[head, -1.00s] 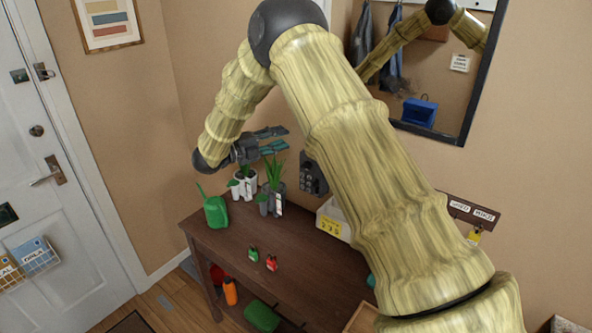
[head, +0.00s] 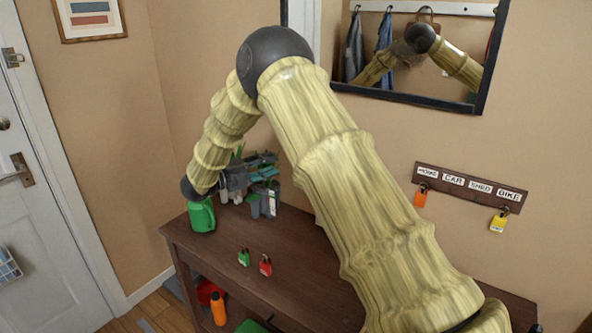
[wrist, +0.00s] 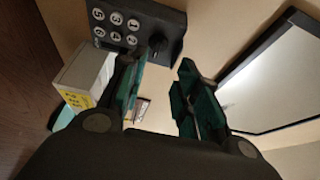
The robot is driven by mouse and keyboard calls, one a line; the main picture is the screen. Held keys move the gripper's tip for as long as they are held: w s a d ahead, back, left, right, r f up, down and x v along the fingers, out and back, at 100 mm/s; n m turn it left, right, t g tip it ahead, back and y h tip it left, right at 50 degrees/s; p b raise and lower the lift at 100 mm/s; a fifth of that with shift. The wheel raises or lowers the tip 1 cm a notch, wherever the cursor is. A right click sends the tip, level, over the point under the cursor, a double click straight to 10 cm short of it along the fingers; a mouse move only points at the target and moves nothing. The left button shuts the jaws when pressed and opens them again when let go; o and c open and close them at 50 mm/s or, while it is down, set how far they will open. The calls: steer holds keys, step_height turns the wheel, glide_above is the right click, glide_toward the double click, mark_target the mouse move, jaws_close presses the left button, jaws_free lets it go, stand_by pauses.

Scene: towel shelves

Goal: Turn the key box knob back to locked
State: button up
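The key box (wrist: 136,24) is a dark wall box with round white number buttons, at the top of the wrist view. Its black knob (wrist: 157,43) sits beside the buttons; its turned position is too dark to read. My gripper (head: 265,168) is at the left over the table in the head view. In the wrist view my gripper (wrist: 160,78) has its two green-padded fingers apart, with nothing between them. The knob lies just beyond the fingertips, nearer the left finger, and appears untouched. My arm hides the key box in the head view.
A green watering can (head: 201,215) and plant pots (head: 268,200) stand close to my gripper on the table (head: 210,250). Green (head: 244,257) and red (head: 265,265) padlocks lie nearer the front. A labelled key rack (head: 470,187) and mirror (head: 395,97) hang on the wall.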

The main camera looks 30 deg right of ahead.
steer(key=d+p, duration=0.3)
steer(key=d, duration=0.7)
steer(key=shift+d+f, duration=0.2)
steer(key=shift+d, duration=0.15)
jaws_close()
